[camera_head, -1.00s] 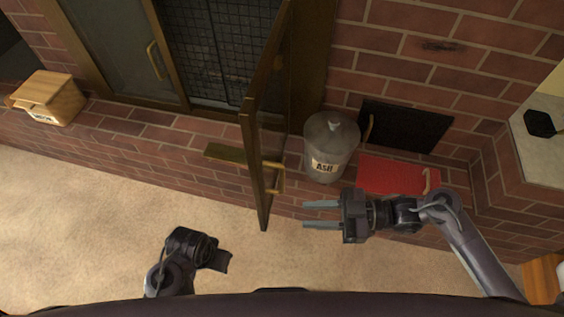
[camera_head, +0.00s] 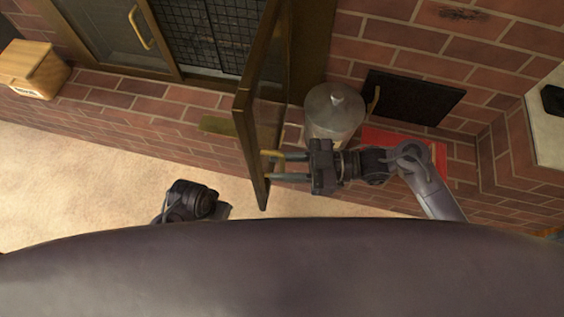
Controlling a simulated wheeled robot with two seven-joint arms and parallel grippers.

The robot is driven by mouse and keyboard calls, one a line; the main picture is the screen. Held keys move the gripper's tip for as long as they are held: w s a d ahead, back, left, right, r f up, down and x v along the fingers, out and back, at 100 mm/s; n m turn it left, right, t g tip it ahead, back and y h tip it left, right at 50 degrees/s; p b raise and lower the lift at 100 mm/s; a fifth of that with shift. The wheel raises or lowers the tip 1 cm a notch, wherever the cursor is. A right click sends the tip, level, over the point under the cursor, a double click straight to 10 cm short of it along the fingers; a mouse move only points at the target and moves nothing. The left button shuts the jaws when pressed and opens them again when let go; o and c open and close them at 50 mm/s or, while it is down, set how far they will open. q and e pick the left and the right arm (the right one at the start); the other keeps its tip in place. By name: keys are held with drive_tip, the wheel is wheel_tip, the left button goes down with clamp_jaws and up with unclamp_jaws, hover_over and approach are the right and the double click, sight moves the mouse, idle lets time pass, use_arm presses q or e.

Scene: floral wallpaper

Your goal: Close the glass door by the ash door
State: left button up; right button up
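The glass door (camera_head: 246,110) with a dark bronze frame stands swung open, sticking out from the fireplace toward me. Its brass handle (camera_head: 272,155) is on the right-hand face near the free edge. The ash door (camera_head: 412,97) is a black panel in the brick wall to the right. My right gripper (camera_head: 280,166) is open, its two fingers pointing left at the door. The fingertips are at the handle and partly overlap it; I cannot tell whether they touch. My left gripper (camera_head: 205,206) is low at the left, away from the door; its fingers do not show clearly.
A grey metal ash bucket (camera_head: 333,112) stands on the brick hearth just behind my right gripper. A red item (camera_head: 440,155) lies right of it. A closed glass door (camera_head: 115,35) and a wooden box (camera_head: 35,68) are at the left. Carpet in front is clear.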

drive_tip(key=shift+a, duration=0.2)
drive_tip(key=shift+c, duration=0.5)
clamp_jaws()
